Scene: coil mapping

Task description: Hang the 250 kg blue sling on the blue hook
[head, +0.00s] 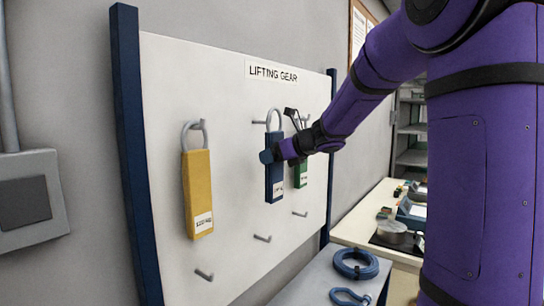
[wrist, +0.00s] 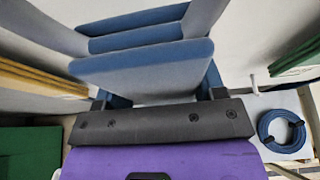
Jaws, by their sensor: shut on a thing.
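The blue sling (head: 275,183) hangs upright in front of the white board, its grey loop at the top and a white label too small to read. My gripper (head: 271,156) is shut on its upper part. In the wrist view the blue sling (wrist: 145,68) fills the space between my fingers (wrist: 158,92). A grey peg (head: 258,121) shows at the left of the loop; I cannot tell whether it passes through it. No hook looks clearly blue.
A yellow sling (head: 197,190) hangs on the left and a green sling (head: 300,172) close on the right. Lower pegs (head: 262,238) are bare. A blue coil (head: 355,264) and a blue shackle (head: 350,297) lie on the grey bench below.

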